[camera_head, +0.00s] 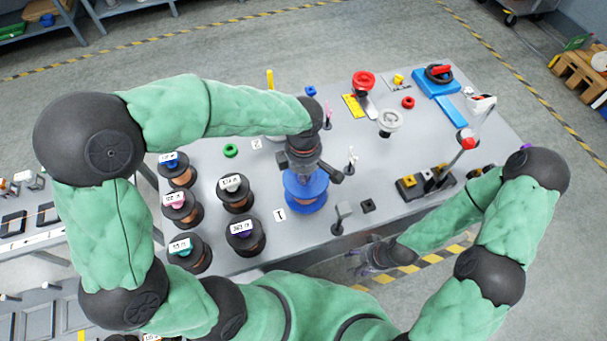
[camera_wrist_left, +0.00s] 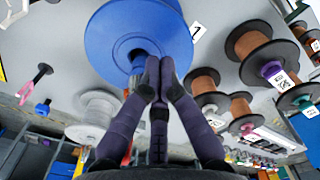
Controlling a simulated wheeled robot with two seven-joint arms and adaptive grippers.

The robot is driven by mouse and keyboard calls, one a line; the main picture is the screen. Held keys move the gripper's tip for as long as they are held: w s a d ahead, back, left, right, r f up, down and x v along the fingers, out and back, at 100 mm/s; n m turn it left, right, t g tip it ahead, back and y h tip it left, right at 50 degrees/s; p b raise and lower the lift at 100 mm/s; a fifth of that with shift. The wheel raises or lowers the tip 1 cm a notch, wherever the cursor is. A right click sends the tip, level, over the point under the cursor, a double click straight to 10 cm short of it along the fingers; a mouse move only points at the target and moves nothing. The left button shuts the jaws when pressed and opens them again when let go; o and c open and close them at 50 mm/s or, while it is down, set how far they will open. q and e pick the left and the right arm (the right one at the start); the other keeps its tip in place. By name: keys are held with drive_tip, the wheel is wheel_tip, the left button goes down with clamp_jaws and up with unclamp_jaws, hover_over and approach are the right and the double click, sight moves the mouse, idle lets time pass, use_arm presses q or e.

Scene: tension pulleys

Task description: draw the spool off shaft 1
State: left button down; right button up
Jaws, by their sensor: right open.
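In the left wrist view the blue flange (camera_wrist_left: 105,40) fills the top middle. The tips of my left gripper (camera_wrist_left: 155,68) are drawn together at its hub, where a blue end piece (camera_wrist_left: 133,82) shows; the exact contact is partly hidden. Shaft 1 itself is covered by spool and fingers. My right gripper (camera_head: 368,258) is open and empty, low beyond the table's front edge.
Several dark-flanged copper spools (camera_head: 236,190) with labels stand left of the blue spool. A small grey stand (camera_head: 342,212) and a black block (camera_head: 368,205) are close on the right.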

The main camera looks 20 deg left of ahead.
use_arm(q)
drive_tip(key=c, duration=1.4)
unclamp_jaws()
drive_tip(key=shift+c, duration=0.2)
drive_tip(key=shift+s, duration=0.1)
wheel_tip(320, 180, up, 12)
